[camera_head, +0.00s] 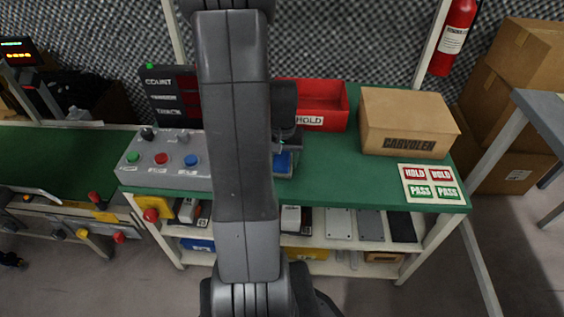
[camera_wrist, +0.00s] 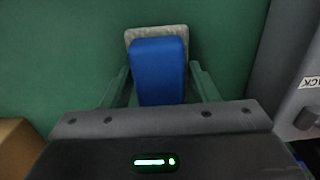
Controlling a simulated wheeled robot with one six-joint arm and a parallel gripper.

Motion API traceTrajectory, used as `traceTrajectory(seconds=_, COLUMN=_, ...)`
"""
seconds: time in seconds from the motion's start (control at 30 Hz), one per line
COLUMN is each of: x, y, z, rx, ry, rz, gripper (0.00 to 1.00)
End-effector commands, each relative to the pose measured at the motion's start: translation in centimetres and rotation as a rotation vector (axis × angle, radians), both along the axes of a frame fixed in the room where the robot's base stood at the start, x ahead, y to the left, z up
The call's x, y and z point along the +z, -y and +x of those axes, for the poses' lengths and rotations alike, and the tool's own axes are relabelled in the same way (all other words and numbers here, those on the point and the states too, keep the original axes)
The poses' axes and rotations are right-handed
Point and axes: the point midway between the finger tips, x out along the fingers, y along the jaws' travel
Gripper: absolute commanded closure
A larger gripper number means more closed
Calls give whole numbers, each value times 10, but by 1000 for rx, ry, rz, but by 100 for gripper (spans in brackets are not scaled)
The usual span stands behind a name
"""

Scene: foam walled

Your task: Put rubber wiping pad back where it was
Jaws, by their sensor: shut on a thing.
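The wiping pad is a blue block (camera_wrist: 158,68) with a pale grey layer (camera_wrist: 157,33) showing past its far end in the wrist view. My gripper (camera_wrist: 159,82) has one finger on each side of the blue block and is shut on it. The green bench top (camera_head: 335,170) lies below. In the head view, the blue of the pad (camera_head: 284,162) shows beside my arm, which hides part of it. I cannot tell whether the pad touches the bench.
A grey button panel (camera_head: 135,170) stands left of my arm. A red HOLD bin (camera_head: 330,105) is behind, and a cardboard box (camera_head: 405,120) is at the right. A HOLD/PASS sign (camera_head: 431,184) lies at the front right corner. Bare green top lies between.

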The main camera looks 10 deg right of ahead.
Motion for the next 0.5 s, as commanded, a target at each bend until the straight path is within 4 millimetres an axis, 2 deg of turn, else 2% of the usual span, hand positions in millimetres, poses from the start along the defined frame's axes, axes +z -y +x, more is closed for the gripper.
traceTrajectory(seconds=0.07, x=-8, y=0, z=0, rx=0, ry=-1, rz=0, gripper=71)
traceTrajectory(seconds=0.4, x=-11, y=0, z=0, rx=0, ry=0, rz=0, gripper=71)
traceTrajectory(seconds=0.43, x=-10, y=0, z=0, rx=0, ry=1, rz=0, gripper=42)
traceTrajectory(seconds=0.5, x=-10, y=0, z=0, rx=0, ry=1, rz=0, gripper=29)
